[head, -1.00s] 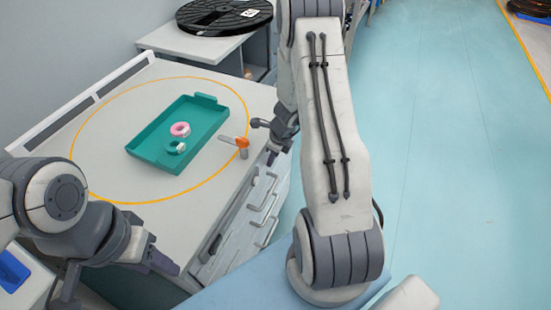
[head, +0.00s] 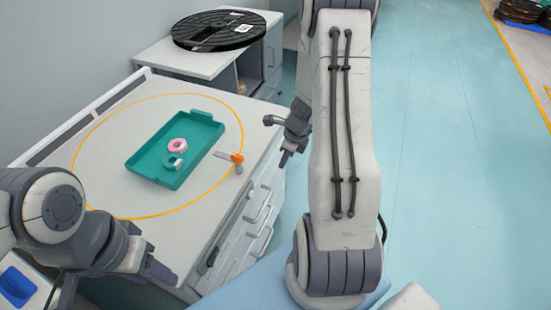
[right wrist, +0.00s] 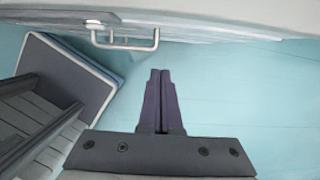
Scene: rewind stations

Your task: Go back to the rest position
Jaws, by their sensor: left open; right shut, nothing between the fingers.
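My left gripper (head: 158,272) is at the lower left of the head view, low over the near edge of the worktable (head: 110,180); it is open and holds nothing that I can see. My right gripper (head: 286,157) hangs beyond the table's right edge, pointing down beside the drawers, clear of the tabletop. In the right wrist view its two dark fingers (right wrist: 160,75) are together with nothing between them. My right arm's large pale link crosses the middle of the head view.
A teal tray (head: 205,118) on the table holds a pink ring (head: 177,145) and a smaller whitish-teal ring (head: 174,162). An orange-and-grey tool (head: 236,158) lies to its right. A black reel (head: 220,30) rests on a side cabinet. The floor at right (head: 460,170) is clear.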

